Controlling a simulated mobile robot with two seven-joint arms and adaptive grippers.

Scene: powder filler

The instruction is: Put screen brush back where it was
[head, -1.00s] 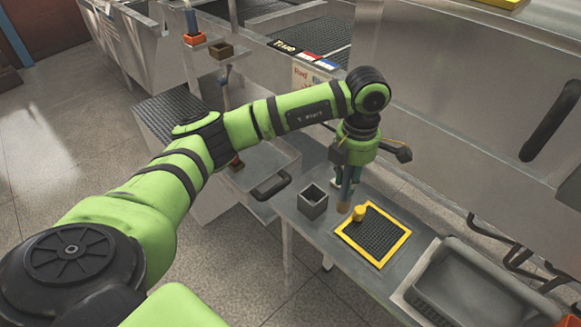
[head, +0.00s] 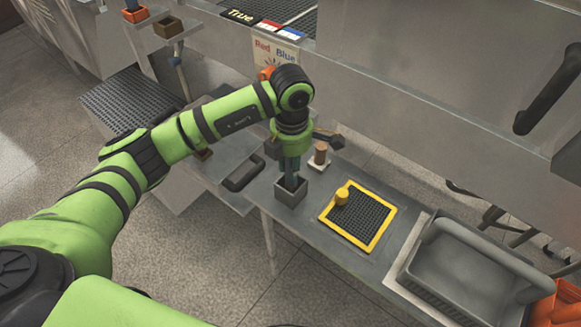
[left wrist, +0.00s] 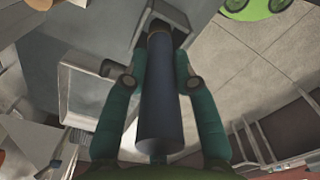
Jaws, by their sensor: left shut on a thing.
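The screen brush, with a dark cylindrical handle (left wrist: 158,95), is held upright in my left gripper (head: 291,170). In the left wrist view, the teal fingers of this gripper (left wrist: 157,78) close on the handle from both sides. In the head view, the gripper is right over a small square grey holder (head: 291,197), and the brush's lower end is at or inside its opening. How deep it sits is hidden. The holder stands on the grey bench. My right gripper is in neither view.
A yellow-framed black mesh screen (head: 377,238) with a yellow knob (head: 341,196) lies right of the holder. Behind is a brown cylinder on a white base (head: 319,160). A grey tub (head: 408,283) stands at the right. The bench's front edge is close to the holder.

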